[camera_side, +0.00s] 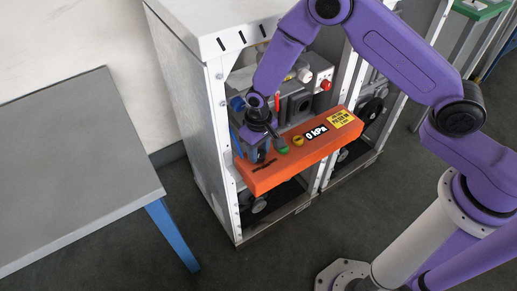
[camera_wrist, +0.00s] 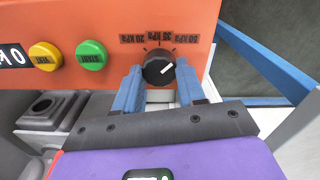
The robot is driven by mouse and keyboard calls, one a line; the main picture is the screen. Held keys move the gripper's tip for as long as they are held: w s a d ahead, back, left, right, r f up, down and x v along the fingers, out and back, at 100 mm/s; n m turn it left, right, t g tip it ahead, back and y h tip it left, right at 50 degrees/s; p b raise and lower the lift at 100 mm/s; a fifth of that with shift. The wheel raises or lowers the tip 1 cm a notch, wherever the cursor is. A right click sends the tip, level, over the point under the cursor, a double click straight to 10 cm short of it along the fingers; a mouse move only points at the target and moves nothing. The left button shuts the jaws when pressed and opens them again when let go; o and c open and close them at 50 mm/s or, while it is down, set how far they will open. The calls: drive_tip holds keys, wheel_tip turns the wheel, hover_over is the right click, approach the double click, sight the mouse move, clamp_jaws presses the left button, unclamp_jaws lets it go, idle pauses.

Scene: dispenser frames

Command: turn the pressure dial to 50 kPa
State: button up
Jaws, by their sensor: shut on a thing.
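The pressure dial (camera_wrist: 158,68) is a round black knob on the orange dispenser box (camera_side: 285,160). Its white mark points right and slightly up in the wrist view. My gripper (camera_wrist: 159,80) is shut on the dial, with one blue finger at each side. In the side view my gripper (camera_side: 258,150) reaches down to the left end of the box and hides the dial. The display (camera_side: 316,134) reads 0 kPa.
A green button (camera_wrist: 91,55) and a yellow button (camera_wrist: 45,56) lie left of the dial in the wrist view. A yellow label (camera_side: 341,119) is at the box's right end. The white cabinet frame (camera_side: 222,150) stands close beside my gripper. A grey table (camera_side: 75,170) is at left.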

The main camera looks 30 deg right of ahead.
sight(259, 153)
drive_tip(key=shift+d, duration=0.1)
drive_tip(key=o, duration=1.1)
drive_tip(key=shift+c, duration=0.2)
drive_tip(key=shift+r, duration=0.55)
wheel_tip(259, 153, up, 16)
drive_tip(key=shift+r, duration=0.15)
